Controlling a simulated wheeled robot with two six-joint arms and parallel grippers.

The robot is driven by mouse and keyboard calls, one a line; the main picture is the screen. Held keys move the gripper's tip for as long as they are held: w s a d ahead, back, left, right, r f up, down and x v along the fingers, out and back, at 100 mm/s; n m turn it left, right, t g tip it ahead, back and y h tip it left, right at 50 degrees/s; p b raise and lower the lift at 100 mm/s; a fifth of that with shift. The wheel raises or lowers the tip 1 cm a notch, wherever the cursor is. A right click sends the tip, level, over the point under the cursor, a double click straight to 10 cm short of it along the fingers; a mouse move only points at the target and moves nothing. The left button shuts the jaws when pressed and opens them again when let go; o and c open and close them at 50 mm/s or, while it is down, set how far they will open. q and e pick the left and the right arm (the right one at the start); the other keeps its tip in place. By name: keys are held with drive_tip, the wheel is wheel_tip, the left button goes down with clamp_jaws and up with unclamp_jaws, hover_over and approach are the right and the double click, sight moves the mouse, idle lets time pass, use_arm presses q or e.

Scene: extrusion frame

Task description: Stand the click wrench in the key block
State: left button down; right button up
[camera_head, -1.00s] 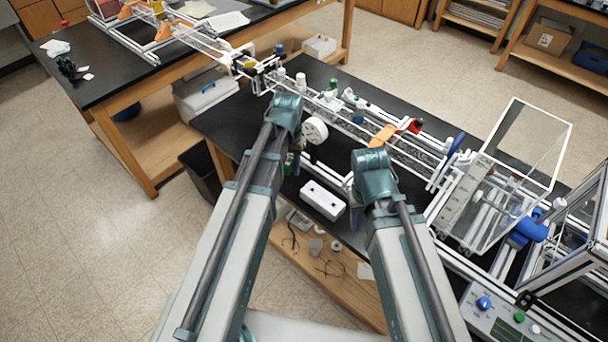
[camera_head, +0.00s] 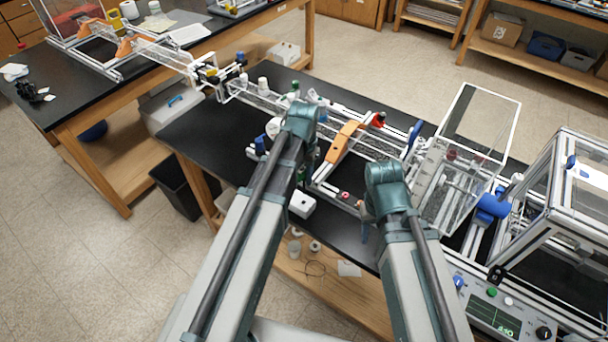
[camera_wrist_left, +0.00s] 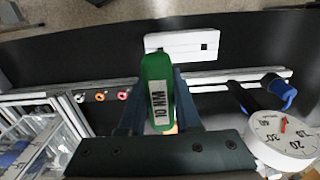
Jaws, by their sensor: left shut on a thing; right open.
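The click wrench shows a green end with a "10 NM" label in the left wrist view (camera_wrist_left: 157,85). My left gripper (camera_wrist_left: 157,112) is shut on it. In the head view my left arm hides most of the wrench; only a little green shows below the wrist. The key block (camera_wrist_left: 182,46) is white with two dark square openings, just beyond the wrench in the left wrist view. It also shows in the head view (camera_head: 302,206), partly behind my left arm. Whether the wrench overlaps it in height is unclear. My right gripper (camera_head: 365,231) is open to the right of the block, mostly hidden.
A round white dial gauge (camera_wrist_left: 284,134) with a blue-ended bar stands to the right in the left wrist view. White rails (camera_head: 335,180) with an orange handle (camera_head: 345,141) lie behind the block. A clear-panelled enclosure (camera_head: 560,200) stands at the right.

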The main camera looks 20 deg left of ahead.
use_arm(q)
drive_tip(key=shift+f+b, duration=2.2)
drive_tip(key=shift+f, duration=0.1)
use_arm(e)
drive_tip(key=shift+f, duration=2.3)
use_arm(q)
drive_tip(key=shift+f, duration=0.15)
use_arm(e)
drive_tip(key=shift+f, duration=0.15)
use_arm(q)
drive_tip(key=shift+f+b, duration=2.05)
drive_tip(key=shift+b, duration=0.15)
use_arm(e)
drive_tip(key=shift+f, duration=2.05)
use_arm(q)
drive_tip(key=c, duration=0.5)
unclamp_jaws()
drive_tip(key=shift+r, duration=0.1)
